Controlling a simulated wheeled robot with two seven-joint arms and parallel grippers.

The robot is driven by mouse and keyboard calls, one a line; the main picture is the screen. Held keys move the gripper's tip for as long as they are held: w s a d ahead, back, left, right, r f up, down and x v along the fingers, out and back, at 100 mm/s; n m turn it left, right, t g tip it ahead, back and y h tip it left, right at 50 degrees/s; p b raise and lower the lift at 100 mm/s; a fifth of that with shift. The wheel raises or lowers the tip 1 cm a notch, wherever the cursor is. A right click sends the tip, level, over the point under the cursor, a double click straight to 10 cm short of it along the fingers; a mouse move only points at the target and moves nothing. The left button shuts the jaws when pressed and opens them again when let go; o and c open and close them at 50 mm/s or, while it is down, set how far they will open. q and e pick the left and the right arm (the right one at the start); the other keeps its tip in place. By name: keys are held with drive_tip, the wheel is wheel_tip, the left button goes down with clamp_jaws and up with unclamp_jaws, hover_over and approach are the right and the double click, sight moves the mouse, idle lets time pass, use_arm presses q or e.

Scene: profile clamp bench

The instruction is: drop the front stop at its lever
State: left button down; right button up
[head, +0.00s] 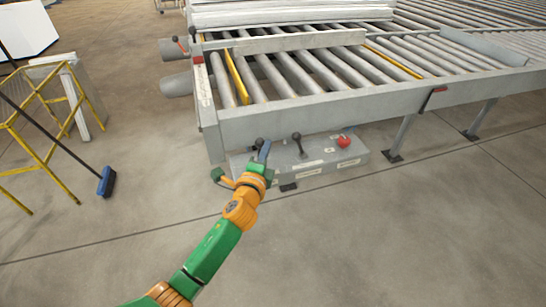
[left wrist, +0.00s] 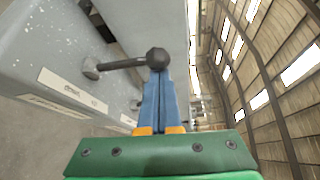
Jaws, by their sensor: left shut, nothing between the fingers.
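A grey control box (head: 325,160) stands low against the bench front, with black-knobbed levers and white labels too small to read. My left gripper (head: 264,152) is at the left lever (head: 259,142). In the left wrist view the blue fingers (left wrist: 160,85) are shut with nothing between them. Their tips are right at the round black knob (left wrist: 158,57) of that lever; I cannot tell whether they touch. A second lever (head: 297,137) stands upright to the right. Which lever is for the front stop I cannot read. My right gripper is not in view.
The roller bench (head: 300,115) rises just behind the box, with yellow bars (head: 237,78) between its rollers. A red mushroom button (head: 344,141) sits on the box's right end. A yellow rail frame (head: 45,150) and a blue broom (head: 106,181) stand left. The front floor is clear.

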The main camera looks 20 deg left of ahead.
sight(257, 145)
use_arm(q)
drive_tip(key=a+n+b, duration=0.1)
drive_tip(key=b, duration=0.1)
drive_tip(key=s+a+n+t+b, duration=0.1)
drive_tip(key=b, duration=0.1)
drive_tip(key=shift+f+n+t, duration=0.3)
drive_tip(key=shift+n, duration=0.1)
drive_tip(key=shift+s+a+r+n+t+b, duration=0.2)
drive_tip(key=shift+s+a+n+t+b, duration=0.1)
drive_tip(key=shift+n+b, duration=0.3)
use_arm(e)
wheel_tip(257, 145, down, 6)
use_arm(q)
drive_tip(key=shift+r, duration=0.1)
